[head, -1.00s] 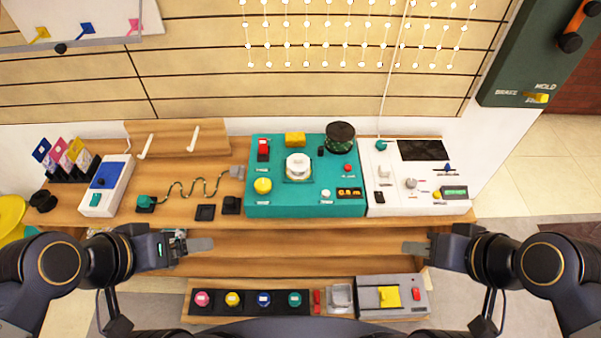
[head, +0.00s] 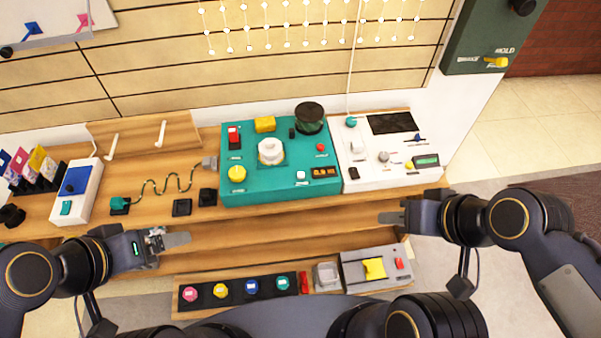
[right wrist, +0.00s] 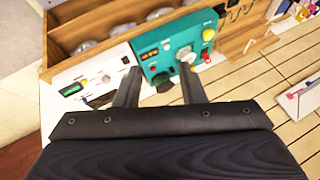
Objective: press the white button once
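A small white button (head: 300,176) sits at the front of the teal panel (head: 240,194), left of the orange-lit display (head: 324,172). A larger white round knob (head: 271,150) stands behind it on the same panel. My right gripper (head: 391,218) is in front of the white panel, to the right of the button and apart from it. The right wrist view shows its two fingers (right wrist: 158,88) spread and empty, with the teal panel beyond them. My left gripper (head: 178,240) is in front of the bench at the left, touching no control; its finger gap cannot be made out.
A white panel (head: 372,178) with switches adjoins the teal panel on the right. A yellow knob (head: 237,174), red switch (head: 234,136) and dark round part (head: 309,117) are also on the teal panel. Below, a shelf carries several coloured buttons (head: 221,290) and a grey box (head: 350,272).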

